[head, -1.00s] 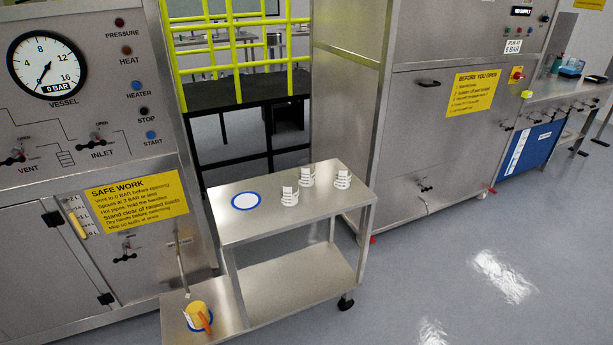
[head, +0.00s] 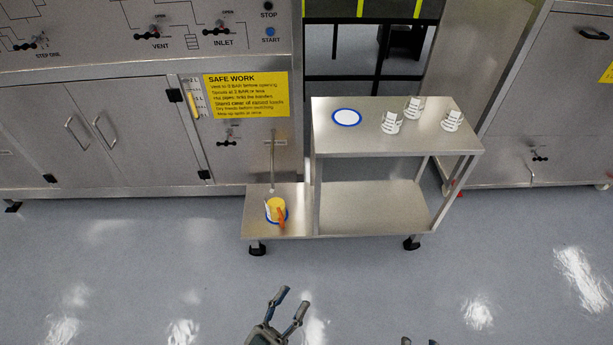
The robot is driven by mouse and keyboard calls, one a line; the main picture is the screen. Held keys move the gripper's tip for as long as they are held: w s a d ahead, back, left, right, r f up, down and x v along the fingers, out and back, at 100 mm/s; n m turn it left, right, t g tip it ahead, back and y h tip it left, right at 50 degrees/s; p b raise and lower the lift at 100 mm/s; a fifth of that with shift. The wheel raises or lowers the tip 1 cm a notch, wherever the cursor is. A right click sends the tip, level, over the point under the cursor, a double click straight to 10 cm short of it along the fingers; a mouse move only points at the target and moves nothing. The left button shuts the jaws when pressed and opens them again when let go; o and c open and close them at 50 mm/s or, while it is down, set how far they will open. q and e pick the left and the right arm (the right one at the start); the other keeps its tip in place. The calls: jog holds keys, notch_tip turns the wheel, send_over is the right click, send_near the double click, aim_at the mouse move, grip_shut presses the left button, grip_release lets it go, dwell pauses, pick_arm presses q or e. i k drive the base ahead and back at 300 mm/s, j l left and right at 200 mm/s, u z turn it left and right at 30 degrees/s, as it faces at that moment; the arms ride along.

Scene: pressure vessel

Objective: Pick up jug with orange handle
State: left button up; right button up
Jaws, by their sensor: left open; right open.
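The jug (head: 275,206) has a yellow top and an orange handle on its near right side. It stands on a blue-ringed spot on the low side shelf (head: 255,222) of the steel cart, below a thin upright pipe. My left gripper (head: 294,298) is low in the head view, open and empty, well apart from the jug and nearer to me. My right gripper (head: 419,341) shows only as two fingertips at the bottom edge, apart from each other; the rest is cut off.
The wheeled cart has an upper shelf (head: 361,140) with a blue-ringed white disc (head: 347,117) and three labelled white containers (head: 392,123). Its lower shelf (head: 365,205) is bare. Steel cabinets (head: 110,135) stand behind. The floor (head: 170,270) in front is clear.

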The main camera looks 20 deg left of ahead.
aim_at(275, 201)
jog(key=i+j+z, duration=0.25)
jog(key=i+j, duration=0.65)
jog(key=j, duration=0.1)
